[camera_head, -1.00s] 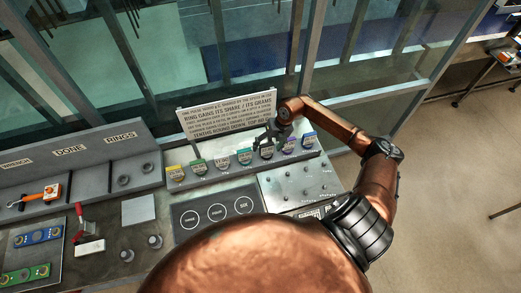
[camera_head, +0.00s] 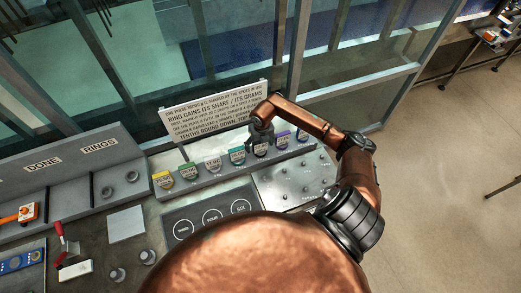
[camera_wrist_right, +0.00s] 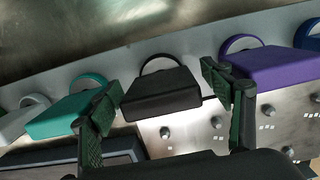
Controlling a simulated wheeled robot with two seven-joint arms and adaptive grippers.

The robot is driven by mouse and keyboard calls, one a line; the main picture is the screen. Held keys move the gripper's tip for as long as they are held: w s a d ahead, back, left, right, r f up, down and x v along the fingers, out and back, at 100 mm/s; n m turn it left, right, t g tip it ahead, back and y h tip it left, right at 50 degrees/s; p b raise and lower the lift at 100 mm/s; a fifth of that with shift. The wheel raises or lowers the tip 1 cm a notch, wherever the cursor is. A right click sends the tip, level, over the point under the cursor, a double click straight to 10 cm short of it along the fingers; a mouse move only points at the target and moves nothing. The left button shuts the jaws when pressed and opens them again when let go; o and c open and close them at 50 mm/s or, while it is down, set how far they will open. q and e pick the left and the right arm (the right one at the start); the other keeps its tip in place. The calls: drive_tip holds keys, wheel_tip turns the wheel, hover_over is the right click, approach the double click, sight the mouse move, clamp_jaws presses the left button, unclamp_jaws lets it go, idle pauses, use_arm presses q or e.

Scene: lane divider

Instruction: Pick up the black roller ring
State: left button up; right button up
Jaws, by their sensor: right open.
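The black roller ring (camera_wrist_right: 160,94) is a dark block with a loop behind it, in a row of coloured ones on a grey ledge. In the head view it (camera_head: 261,151) is partly covered by my right gripper (camera_head: 262,137), which is directly over it. In the right wrist view my right gripper (camera_wrist_right: 160,88) is open, with one finger to each side of the black block. I cannot tell whether the fingers touch it. My left gripper is not in view.
A teal piece (camera_wrist_right: 70,112) and a purple piece (camera_wrist_right: 272,66) flank the black one closely. A panel with small metal knobs (camera_head: 297,180) lies in front. A printed sign (camera_head: 213,110) stands behind. Grey rings (camera_head: 131,177) sit in the left rack.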

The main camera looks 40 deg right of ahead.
wheel_tip(320, 180, down, 2)
drive_tip(key=shift+w+f, duration=0.1)
drive_tip(key=shift+w, duration=0.05)
drive_tip(key=shift+d+f, duration=0.1)
drive_tip(key=shift+f, duration=0.05)
drive_tip(key=shift+c, duration=0.5)
drive_tip(key=c, duration=1.4)
